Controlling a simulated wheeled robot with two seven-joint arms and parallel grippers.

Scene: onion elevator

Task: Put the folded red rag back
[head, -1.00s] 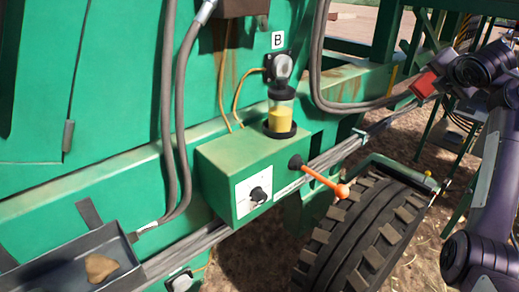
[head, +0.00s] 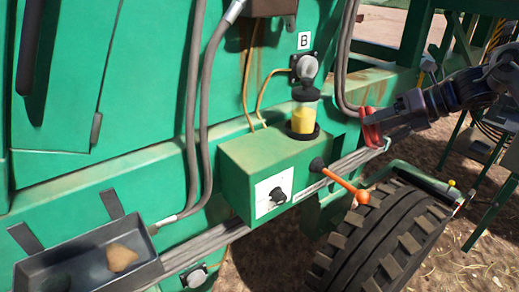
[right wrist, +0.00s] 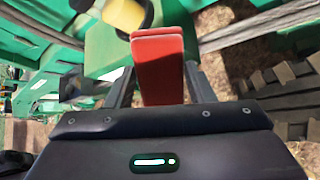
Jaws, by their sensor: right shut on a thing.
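The folded red rag (head: 370,132) is held in my right gripper (head: 380,124), at the right of the head view. The gripper is shut on it, in the air in front of the green machine, right of the green box. In the right wrist view the rag (right wrist: 160,68) stands between the two fingers (right wrist: 158,88) and sticks out past their tips. A dark grey tray (head: 62,287) hangs on the machine at the lower left, with a tan lump (head: 121,257) in it. My left gripper is not in view.
A green box (head: 250,165) with a dial carries a jar of yellow fluid (head: 303,116). An orange-tipped lever (head: 345,187) sticks out beside it. Grey hoses (head: 193,110) run down the machine. A large tyre (head: 385,240) is at the lower right.

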